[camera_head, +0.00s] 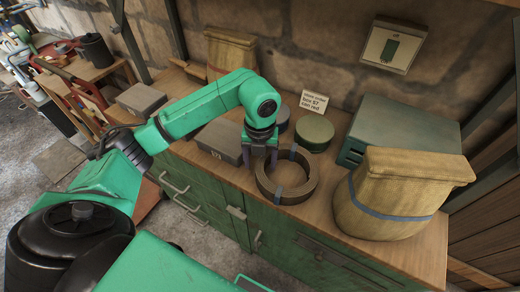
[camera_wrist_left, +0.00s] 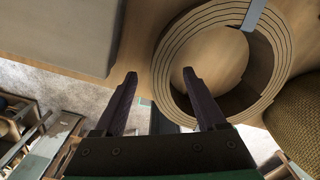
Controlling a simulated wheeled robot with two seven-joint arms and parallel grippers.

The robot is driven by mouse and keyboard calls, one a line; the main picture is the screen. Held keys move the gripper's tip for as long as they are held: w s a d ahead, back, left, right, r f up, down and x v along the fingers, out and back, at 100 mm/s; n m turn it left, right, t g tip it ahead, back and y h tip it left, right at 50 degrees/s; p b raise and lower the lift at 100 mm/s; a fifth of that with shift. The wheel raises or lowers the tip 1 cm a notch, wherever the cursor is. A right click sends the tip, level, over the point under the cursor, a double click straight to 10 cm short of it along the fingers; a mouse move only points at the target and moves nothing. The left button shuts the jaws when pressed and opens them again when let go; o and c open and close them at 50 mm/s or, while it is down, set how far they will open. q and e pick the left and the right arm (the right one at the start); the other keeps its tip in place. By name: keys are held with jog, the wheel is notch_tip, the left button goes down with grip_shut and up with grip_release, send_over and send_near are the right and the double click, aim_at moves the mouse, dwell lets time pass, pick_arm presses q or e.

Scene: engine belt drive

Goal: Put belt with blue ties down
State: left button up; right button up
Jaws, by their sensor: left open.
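The belt is a dark brown ring (camera_head: 262,183) lying flat on the wooden workbench near its front edge, with blue ties at the back and front of the ring. My left gripper (camera_head: 260,164) is at the ring's left side, pointing down, open. In the left wrist view the belt (camera_wrist_left: 168,62) shows its layered rim and one blue tie (camera_wrist_left: 253,14). There the open fingers (camera_wrist_left: 160,76) appear on either side of the belt's near wall, one outside and one over the ring's opening. Whether they touch it cannot be told. My right gripper is not in view.
A grey box (camera_head: 221,141) stands left of the belt, a round green tin (camera_head: 314,133) behind it. A sack (camera_head: 392,195) with a blue band is close on the right, a grey-green case (camera_head: 405,130) behind. The bench's front edge is near.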

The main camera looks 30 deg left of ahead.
pick_arm(q)
notch_tip(320, 180, up, 6)
jog(key=shift+r+b, duration=0.1)
jog(key=shift+b, duration=0.7)
notch_tip(320, 180, up, 5)
jog(key=shift+s+f+p, duration=0.1)
jog(key=shift+p, duration=0.45)
